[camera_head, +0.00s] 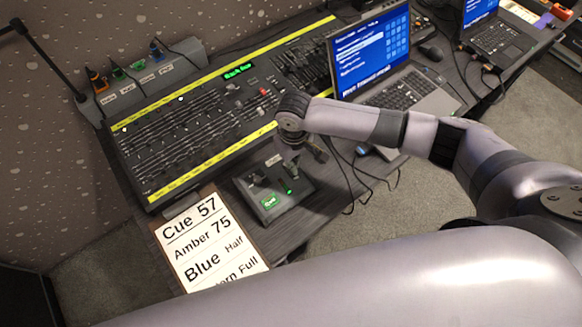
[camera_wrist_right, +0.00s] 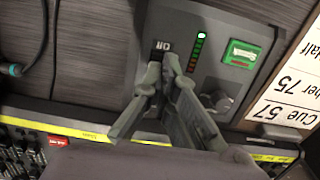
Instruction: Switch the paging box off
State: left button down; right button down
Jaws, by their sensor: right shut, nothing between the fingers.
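The paging box (camera_head: 302,188) is a small grey box on the table in front of the lighting console. My right gripper (camera_head: 297,168) is over the back of the box. In the wrist view the right gripper (camera_wrist_right: 164,66) is shut and empty, its tips just beside the switch. The fingers hide part of the panel; contact cannot be told. My left gripper is out of view.
The fader console (camera_head: 190,135) with yellow edge strips lies behind the box. A cue sheet (camera_head: 205,240) lies at its left front. A laptop (camera_head: 412,90) stands to the right, with loose cables (camera_head: 350,185) between.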

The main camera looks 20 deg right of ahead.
jog(key=shift+f+b, duration=0.55)
jog(key=shift+f, duration=0.75)
dwell(0.6)
jog(key=shift+s, duration=0.1)
jog(key=shift+r+p, duration=0.75)
jog(key=shift+p, duration=0.2)
notch_tip(320, 180, up, 6)
jog(key=p, duration=0.6)
jog(key=shift+f+p, duration=0.15)
jog(key=shift+p, duration=0.15)
jog(key=shift+f, duration=0.1)
